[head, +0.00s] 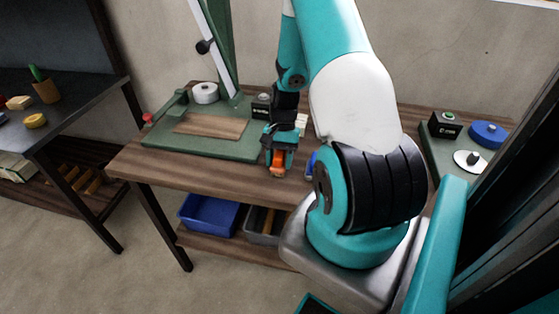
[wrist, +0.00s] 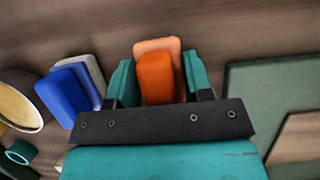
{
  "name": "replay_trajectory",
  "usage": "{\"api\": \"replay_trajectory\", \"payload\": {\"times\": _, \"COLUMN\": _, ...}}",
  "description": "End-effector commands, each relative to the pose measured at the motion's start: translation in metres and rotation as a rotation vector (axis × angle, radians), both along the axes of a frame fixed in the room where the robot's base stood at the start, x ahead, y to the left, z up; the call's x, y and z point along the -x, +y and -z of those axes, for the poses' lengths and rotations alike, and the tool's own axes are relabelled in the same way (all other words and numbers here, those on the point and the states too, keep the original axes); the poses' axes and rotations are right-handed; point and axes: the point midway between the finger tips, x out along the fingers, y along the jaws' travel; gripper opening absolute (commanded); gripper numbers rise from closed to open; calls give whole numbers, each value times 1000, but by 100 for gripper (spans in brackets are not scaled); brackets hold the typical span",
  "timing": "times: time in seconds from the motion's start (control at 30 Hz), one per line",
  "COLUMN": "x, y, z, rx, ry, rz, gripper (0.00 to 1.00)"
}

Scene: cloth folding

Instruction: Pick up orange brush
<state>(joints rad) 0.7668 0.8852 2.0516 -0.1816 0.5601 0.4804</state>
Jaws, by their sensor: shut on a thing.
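The orange brush (wrist: 155,78) has an orange body and a paler orange edge behind it. It sits between the two teal fingers of my gripper (wrist: 158,85) in the wrist view. In the head view my gripper (head: 277,160) points down near the front edge of the wooden table, with the orange brush (head: 278,163) between its fingers. My gripper is shut on the brush. I cannot tell whether the brush touches the table top.
A blue brush-like block (wrist: 68,92) lies left of my gripper, near a round container (wrist: 17,103). A green base plate (wrist: 262,88) lies to the right. In the head view, a blue bin (head: 208,213) stands on the lower shelf of the wooden table (head: 165,174).

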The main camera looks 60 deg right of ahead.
Motion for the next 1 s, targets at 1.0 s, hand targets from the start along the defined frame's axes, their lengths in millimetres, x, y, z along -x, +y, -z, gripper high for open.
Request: {"api": "replay_trajectory", "payload": {"times": 1.0, "x": 0, "y": 0, "z": -197, "rx": 1, "ry": 0, "rz": 0, "gripper": 22}}
